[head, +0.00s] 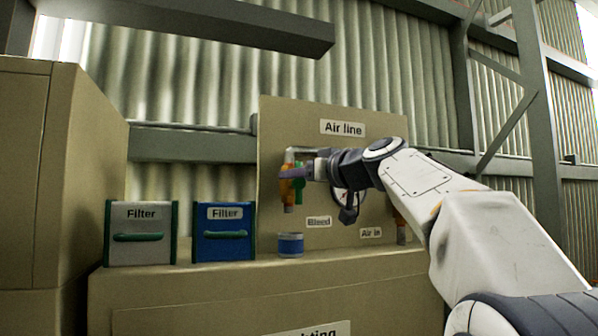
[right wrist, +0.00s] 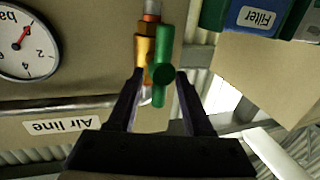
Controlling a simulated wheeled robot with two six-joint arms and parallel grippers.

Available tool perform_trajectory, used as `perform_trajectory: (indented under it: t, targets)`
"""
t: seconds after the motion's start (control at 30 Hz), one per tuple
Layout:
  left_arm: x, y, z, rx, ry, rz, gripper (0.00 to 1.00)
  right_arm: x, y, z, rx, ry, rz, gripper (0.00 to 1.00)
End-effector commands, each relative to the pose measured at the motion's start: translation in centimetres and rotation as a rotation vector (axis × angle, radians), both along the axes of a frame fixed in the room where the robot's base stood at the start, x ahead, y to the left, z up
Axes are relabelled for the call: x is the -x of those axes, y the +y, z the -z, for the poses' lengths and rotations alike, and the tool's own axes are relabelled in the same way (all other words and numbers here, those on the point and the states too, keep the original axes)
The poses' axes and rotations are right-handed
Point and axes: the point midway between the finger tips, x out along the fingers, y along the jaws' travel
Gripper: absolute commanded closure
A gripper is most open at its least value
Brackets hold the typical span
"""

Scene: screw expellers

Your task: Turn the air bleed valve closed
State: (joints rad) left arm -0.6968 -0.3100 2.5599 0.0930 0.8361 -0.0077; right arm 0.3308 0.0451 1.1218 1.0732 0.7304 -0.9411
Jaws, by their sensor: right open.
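The air bleed valve has a brass-orange body (head: 288,190) and a green lever handle (head: 298,193), on the Air line board (head: 285,128) above the Bleed label (head: 318,222). In the right wrist view the green lever (right wrist: 162,62) lies alongside the brass body (right wrist: 145,48), roughly parallel to it. My right gripper (head: 297,172) reaches in from the right at the valve. In its wrist view the open fingers (right wrist: 160,76) stand on either side of the lever, with gaps visible; contact cannot be told. My left gripper is not in view.
A pressure gauge (right wrist: 25,42) sits close beside the valve, partly behind my right wrist in the head view. A blue-banded cup (head: 290,245) stands below the valve. Two filter boxes, grey (head: 141,248) and blue (head: 223,246), stand to the left. Another orange fitting (head: 401,224) is near Air in.

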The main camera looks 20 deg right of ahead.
Motion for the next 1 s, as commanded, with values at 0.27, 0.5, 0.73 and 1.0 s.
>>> perform_trajectory:
  t: [0.27,0.5,0.73,1.0]
  targets:
    - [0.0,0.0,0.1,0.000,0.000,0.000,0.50,0.0,0.0,0.0,0.000,0.000,0.000,0.99]
    - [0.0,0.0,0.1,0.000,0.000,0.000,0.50,0.0,-0.1,0.1,-0.004,0.000,0.001,1.00]
    - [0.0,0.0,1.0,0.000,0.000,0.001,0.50,0.0,-0.2,0.2,-0.064,0.001,0.000,1.00]
    - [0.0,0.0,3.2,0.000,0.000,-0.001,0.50,0.0,-0.5,0.5,-0.253,0.005,0.001,1.00]
